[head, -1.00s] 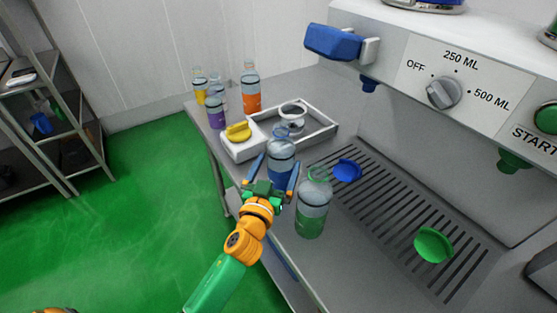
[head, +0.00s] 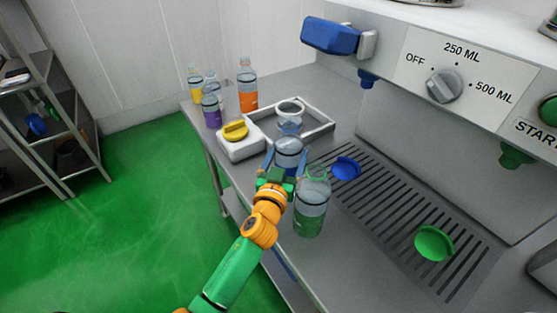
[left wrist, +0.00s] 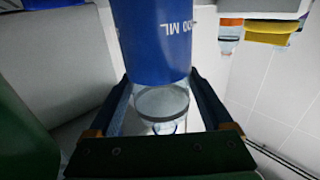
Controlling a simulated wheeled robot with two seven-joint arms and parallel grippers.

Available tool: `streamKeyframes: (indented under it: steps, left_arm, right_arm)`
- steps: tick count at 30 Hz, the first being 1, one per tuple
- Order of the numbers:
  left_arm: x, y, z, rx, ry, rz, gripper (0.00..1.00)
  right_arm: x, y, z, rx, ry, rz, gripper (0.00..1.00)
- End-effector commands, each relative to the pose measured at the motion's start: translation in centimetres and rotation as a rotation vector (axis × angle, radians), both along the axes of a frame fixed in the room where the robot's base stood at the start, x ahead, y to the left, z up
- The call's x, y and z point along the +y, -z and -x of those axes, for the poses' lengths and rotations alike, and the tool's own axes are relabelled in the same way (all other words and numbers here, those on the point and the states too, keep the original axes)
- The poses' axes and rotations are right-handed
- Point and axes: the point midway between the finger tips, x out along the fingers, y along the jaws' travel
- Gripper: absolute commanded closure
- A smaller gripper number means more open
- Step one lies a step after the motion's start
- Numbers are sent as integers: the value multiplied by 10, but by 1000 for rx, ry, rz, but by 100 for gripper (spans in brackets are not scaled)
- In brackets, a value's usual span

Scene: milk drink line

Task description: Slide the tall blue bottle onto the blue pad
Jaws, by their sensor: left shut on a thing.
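The tall blue bottle (head: 289,152) stands upright near the front of the metal counter, clear at the top with a blue band lower down. My left gripper (head: 283,168) is shut on it, one finger on each side. In the left wrist view the blue band (left wrist: 153,45) fills the upper middle, between the fingers (left wrist: 163,90). The bottle's lower part is hidden behind my gripper in the head view. The blue pad (head: 346,168) lies on the slotted grate to the right of the bottle, apart from it. My right gripper is not in view.
A green bottle (head: 311,203) stands close to the right of my left gripper. Behind are a white tray (head: 328,126) with a clear container (head: 290,117) and a white box with a yellow knob (head: 235,130). A green pad (head: 434,243) lies on the grate (head: 385,215).

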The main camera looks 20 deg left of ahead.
Motion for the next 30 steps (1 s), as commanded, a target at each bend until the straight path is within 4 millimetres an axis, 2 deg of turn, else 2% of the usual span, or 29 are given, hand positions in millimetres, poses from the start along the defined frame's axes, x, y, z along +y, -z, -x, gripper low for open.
streamKeyframes:
  steps: [5, 21, 27, 28, 29, 30]
  left_arm:
    - [0, 1, 0, 3, -1, 0, 69]
    - [24, 1, 16, 3, -1, 0, 69]
    - [24, 1, 16, 1, 0, 0, 69]
    - [24, 1, 16, 1, 0, 0, 8]
    - [24, 1, 16, 1, 0, 0, 0]
    - [24, 1, 16, 1, 0, 0, 0]
  right_arm:
    - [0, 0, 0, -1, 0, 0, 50]
    - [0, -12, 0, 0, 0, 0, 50]
    - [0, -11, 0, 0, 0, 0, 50]
    - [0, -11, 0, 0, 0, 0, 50]
    - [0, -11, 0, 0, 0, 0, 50]
    - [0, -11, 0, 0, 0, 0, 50]
